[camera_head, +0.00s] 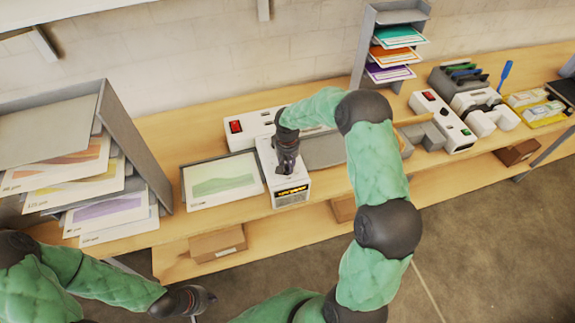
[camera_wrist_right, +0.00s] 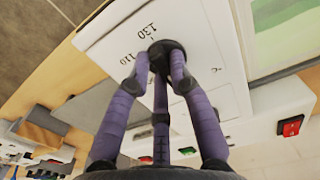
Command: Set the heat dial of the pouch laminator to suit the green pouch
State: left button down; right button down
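The pouch laminator (camera_head: 290,192) is a white box on the bench, with a yellow-and-black label on its front. The pointer of the dial is hidden. My right gripper (camera_head: 287,168) is over the laminator; in the wrist view its purple fingers (camera_wrist_right: 160,65) close around the dial. The green-printed pouch (camera_head: 222,179) lies in a grey tray left of the laminator. My left gripper (camera_head: 200,299) hangs low in front of the bench, apart from everything; its fingers are unclear.
A grey rack (camera_head: 140,150) with several printed sheets stands at the left. A sheet rack (camera_head: 362,50) and other devices (camera_head: 442,120) stand to the right. My right arm covers part of the bench.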

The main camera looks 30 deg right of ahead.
dwell(0.3)
jog(key=m+b, duration=0.4)
jog(key=shift+a+f, duration=0.1)
jog(key=shift+f, duration=0.05)
jog(key=m+b, duration=0.2)
jog(key=shift+a+m, duration=0.1)
jog(key=shift+m, duration=0.2)
jog(key=m+b, duration=0.2)
jog(key=m, duration=0.1)
jog(key=shift+a+m, duration=0.1)
jog(key=shift+m, duration=0.2)
jog(key=m+b, duration=0.2)
jog(key=shift+m, duration=0.4)
jog(key=m+b, duration=0.1)
jog(key=m, duration=0.2)
jog(key=shift+w+a+m, duration=0.1)
jog(key=shift+m, duration=0.2)
jog(key=m+b, duration=0.1)
jog(key=m, duration=0.2)
jog(key=shift+w+m+b, duration=0.1)
jog(key=shift+m+b, duration=0.2)
jog(key=shift+w+a+r+m+b, duration=0.1)
jog(key=shift+m+b, duration=0.15)
jog(key=shift+m, duration=0.65)
jog(key=shift+r+m+b, duration=0.1)
jog(key=shift+m+b, duration=0.1)
jog(key=shift+m, duration=0.7)
